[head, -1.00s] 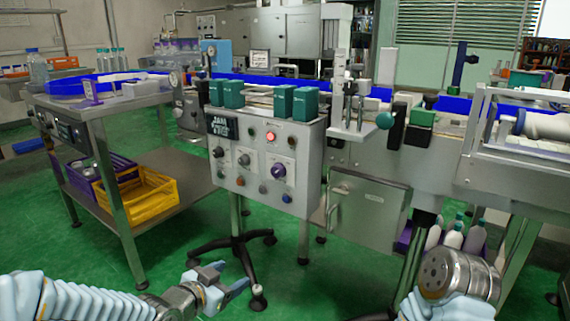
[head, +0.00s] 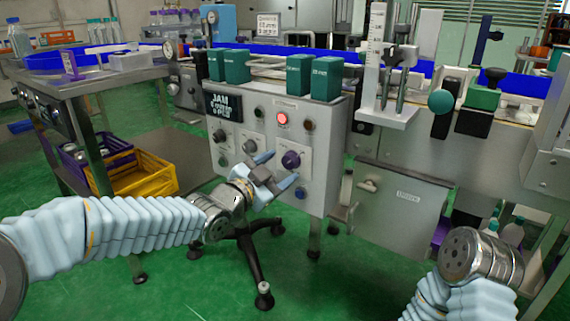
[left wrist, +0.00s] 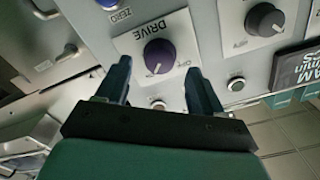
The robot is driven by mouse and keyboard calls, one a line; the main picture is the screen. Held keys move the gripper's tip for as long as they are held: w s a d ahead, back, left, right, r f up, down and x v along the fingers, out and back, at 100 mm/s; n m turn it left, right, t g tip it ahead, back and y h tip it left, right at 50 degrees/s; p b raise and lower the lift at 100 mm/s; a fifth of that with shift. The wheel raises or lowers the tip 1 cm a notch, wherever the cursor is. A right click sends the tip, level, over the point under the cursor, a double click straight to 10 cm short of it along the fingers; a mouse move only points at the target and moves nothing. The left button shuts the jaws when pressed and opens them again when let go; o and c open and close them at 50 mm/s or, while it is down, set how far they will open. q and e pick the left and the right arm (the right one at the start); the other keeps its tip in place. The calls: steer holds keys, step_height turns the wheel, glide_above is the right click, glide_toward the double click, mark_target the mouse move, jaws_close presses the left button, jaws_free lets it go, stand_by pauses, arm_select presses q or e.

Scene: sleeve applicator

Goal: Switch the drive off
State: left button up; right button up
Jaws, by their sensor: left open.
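The drive knob (head: 291,159) is a purple dial on the front of the grey control box (head: 327,140). In the left wrist view the knob (left wrist: 158,56) sits on a white plate marked DRIVE, its pale pointer line towards the lower part of the dial. My left gripper (head: 279,170) is open in front of the box, close to the knob. In the left wrist view its two blue fingers (left wrist: 160,82) stand apart, one on each side below the knob, with nothing between them. I cannot tell whether they touch the panel. My right gripper's fingers are out of view.
A red lamp (head: 282,119) glows on the box beside a dark display (head: 222,106) reading JAM. Other knobs and buttons surround the drive knob, including a ZERO button (left wrist: 107,3). Green blocks (head: 327,78) stand on top. A steel cabinet (head: 398,205) is to the right.

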mark_target(290, 161)
arm_select(q)
steer(key=shift+x, duration=1.45)
steer(key=c, duration=1.1)
